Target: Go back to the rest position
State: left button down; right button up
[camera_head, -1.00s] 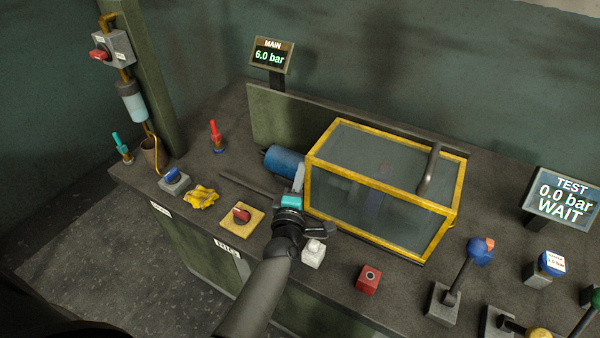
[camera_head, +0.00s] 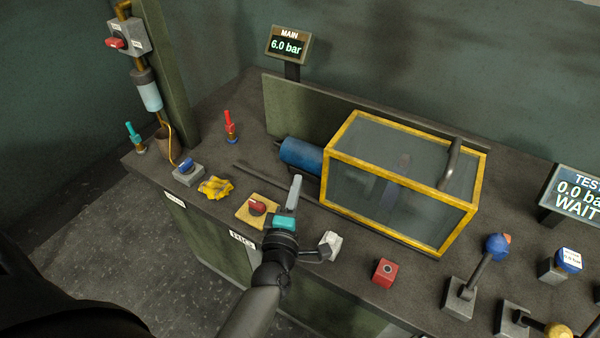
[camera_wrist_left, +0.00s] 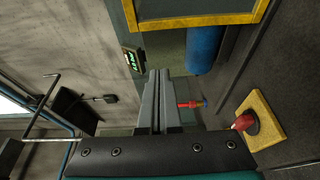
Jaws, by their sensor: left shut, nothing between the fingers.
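My left gripper (camera_head: 294,192) is above the front part of the bench in the head view, between the red knob on its yellow plate (camera_head: 257,210) and the yellow-framed clear box (camera_head: 400,180). In the left wrist view its two fingers (camera_wrist_left: 158,80) lie together with nothing between them. It is shut and empty. My right gripper does not show in either view.
A blue cylinder (camera_head: 301,154) lies at the box's left end. The MAIN display (camera_head: 289,45) reads 6.0 bar.

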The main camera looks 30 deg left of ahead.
pick_arm(q)
jog(key=shift+s+d, duration=0.2)
jog(key=shift+s, duration=0.5)
